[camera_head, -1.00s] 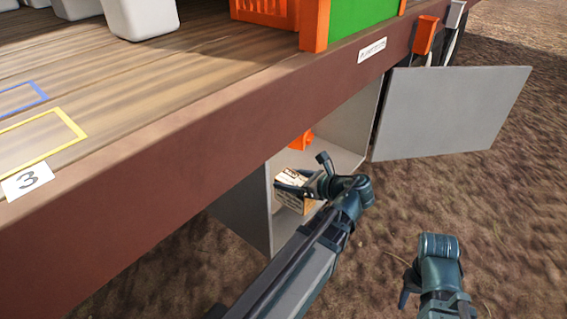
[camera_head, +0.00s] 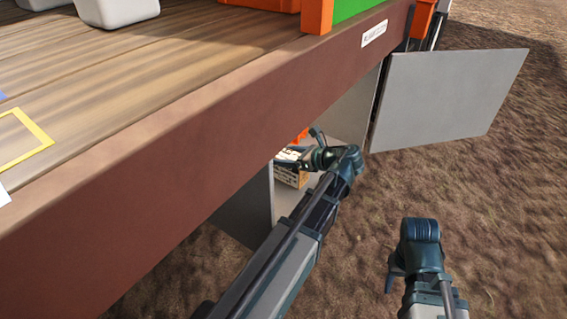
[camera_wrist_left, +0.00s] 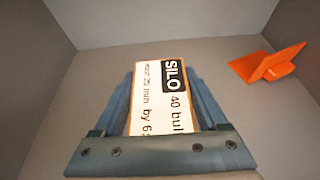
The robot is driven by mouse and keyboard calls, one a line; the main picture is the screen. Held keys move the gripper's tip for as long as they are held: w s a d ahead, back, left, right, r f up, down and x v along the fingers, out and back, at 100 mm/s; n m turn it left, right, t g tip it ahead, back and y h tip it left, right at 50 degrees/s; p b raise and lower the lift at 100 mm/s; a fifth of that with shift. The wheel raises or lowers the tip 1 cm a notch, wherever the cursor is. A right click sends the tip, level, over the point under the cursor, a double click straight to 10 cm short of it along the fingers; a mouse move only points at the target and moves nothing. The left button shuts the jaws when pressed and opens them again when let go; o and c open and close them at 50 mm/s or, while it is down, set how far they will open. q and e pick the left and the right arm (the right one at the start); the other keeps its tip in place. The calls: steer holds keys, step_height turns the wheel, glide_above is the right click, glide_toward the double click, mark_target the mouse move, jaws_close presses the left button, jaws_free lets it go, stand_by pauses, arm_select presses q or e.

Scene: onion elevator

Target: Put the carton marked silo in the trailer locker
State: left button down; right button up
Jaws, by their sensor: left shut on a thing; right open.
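The carton marked silo (camera_wrist_left: 158,90) is between the fingers of my left gripper (camera_wrist_left: 160,95), its black SILO label facing the left wrist camera. In the head view the carton (camera_head: 290,177) shows partly behind my left gripper (camera_head: 300,158), inside the mouth of the grey trailer locker (camera_head: 347,130) under the deck. I cannot tell whether the carton touches the locker floor. The locker door (camera_head: 450,98) stands open to the right. My right gripper (camera_head: 392,282) is open and empty over the ground, outside the locker.
An orange object (camera_wrist_left: 270,62) lies in the locker, right of the carton in the left wrist view, near the back corner. The brown trailer edge beam (camera_head: 200,130) overhangs the locker. Open soil (camera_head: 500,210) lies right of the arms.

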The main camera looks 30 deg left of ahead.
arm_select(q)
steer(key=shift+f, duration=0.65)
arm_select(e)
steer(key=shift+f, duration=0.7)
arm_select(q)
steer(key=shift+b, duration=0.3)
steer(key=shift+f, duration=0.2)
jaws_free()
arm_select(e)
steer(key=shift+f, duration=0.15)
arm_select(q)
steer(key=shift+r, duration=0.1)
